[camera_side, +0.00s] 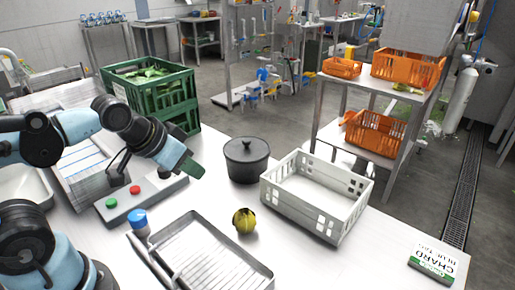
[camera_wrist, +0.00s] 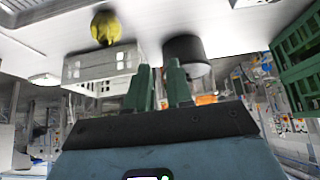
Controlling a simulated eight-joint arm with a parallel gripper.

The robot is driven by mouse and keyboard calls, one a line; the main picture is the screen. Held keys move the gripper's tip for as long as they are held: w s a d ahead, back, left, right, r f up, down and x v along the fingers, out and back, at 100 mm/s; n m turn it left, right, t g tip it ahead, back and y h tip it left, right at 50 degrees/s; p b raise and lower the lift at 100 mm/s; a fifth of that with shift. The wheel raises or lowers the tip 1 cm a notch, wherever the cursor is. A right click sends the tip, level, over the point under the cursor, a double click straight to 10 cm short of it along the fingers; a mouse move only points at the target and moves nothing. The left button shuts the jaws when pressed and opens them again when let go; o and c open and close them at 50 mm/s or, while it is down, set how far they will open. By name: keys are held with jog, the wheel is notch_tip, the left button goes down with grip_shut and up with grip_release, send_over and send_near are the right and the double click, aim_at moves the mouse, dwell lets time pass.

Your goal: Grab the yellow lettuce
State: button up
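The yellow lettuce (camera_side: 244,220) is a small round yellow head with dark patches. It sits on the white table between the metal tray and the white crate. In the wrist view the lettuce (camera_wrist: 105,27) shows at the upper left, and the picture looks upside down. My gripper (camera_side: 192,168) is in the air to the upper left of the lettuce in the side view, apart from it. In the wrist view the two green fingers of my gripper (camera_wrist: 159,76) stand apart with nothing between them.
A black lidded pot (camera_side: 246,160) and an empty white crate (camera_side: 335,222) stand behind the lettuce. A ribbed metal tray (camera_side: 210,255) lies in front. A green crate of greens (camera_side: 170,97), a button box (camera_side: 140,198), a blue-capped bottle (camera_side: 139,222) and a chard sign (camera_side: 433,263) are around.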

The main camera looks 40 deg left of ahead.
jog(key=o, duration=1.2)
jog(key=shift+o, duration=0.2)
